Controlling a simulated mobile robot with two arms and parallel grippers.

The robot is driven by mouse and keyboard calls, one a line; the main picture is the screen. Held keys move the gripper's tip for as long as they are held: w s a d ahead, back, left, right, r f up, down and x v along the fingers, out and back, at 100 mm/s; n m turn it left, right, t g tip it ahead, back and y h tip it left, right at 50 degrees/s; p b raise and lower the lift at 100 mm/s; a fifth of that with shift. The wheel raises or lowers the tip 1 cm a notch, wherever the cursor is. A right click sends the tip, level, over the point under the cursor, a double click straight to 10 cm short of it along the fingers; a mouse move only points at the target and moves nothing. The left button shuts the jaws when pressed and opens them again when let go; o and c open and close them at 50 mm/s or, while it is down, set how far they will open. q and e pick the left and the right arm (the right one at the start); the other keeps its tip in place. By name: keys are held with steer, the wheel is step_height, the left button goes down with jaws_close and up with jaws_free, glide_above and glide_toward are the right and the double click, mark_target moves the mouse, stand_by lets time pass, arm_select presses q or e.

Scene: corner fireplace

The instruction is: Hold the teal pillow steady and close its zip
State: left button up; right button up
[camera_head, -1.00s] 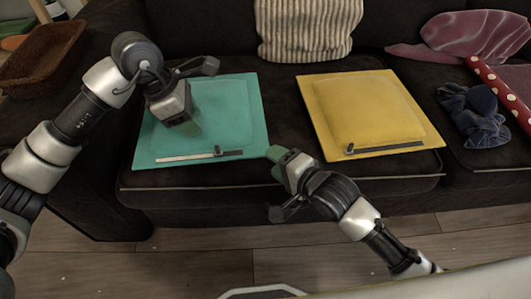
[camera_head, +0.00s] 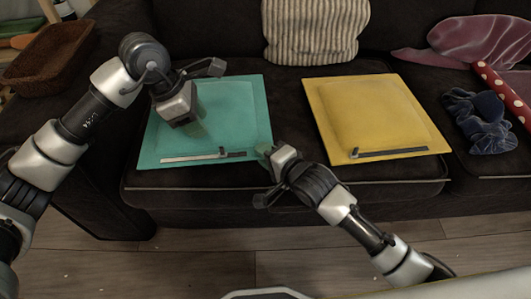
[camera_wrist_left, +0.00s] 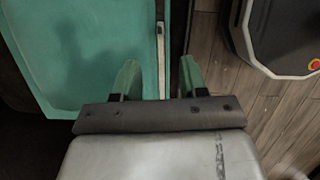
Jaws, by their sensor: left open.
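The teal pillow (camera_head: 225,105) lies flat on the dark sofa seat. Its zip (camera_head: 190,158) runs along the near edge, pale on the left and dark on the right, with the slider (camera_head: 222,152) a little right of the middle. My left gripper (camera_head: 197,127) is over the pillow, pointing down. In the left wrist view its fingers (camera_wrist_left: 160,78) are apart and empty, with the zip strip (camera_wrist_left: 161,58) showing between them; contact cannot be told. My right gripper (camera_head: 266,152) is at the pillow's near right corner, right of the slider. Its finger opening is not clear.
A yellow pillow (camera_head: 370,110) with its own zip lies to the right. A striped cushion (camera_head: 315,30) leans on the backrest. A blue scrunched cloth (camera_head: 482,120) and a red dotted roll (camera_head: 500,88) lie far right. A brown basket (camera_head: 48,58) is at left.

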mark_target(221, 147)
arm_select(q)
steer(key=shift+o, duration=0.2)
steer(key=d+f+m+y, duration=0.1)
steer(key=f+m, duration=0.2)
steer(key=m, duration=0.3)
steer(key=d+f+m+y, duration=0.1)
steer(key=f+m, duration=0.2)
steer(key=m, duration=0.3)
steer(key=d+f+m+y, duration=0.1)
steer(key=f+m, duration=0.3)
steer(key=m, duration=0.2)
steer(key=shift+w+d+m+y, duration=0.1)
steer(key=shift+d+m+y, duration=0.25)
steer(key=shift+m+y, duration=0.05)
steer(key=shift+r, duration=0.1)
jaws_close()
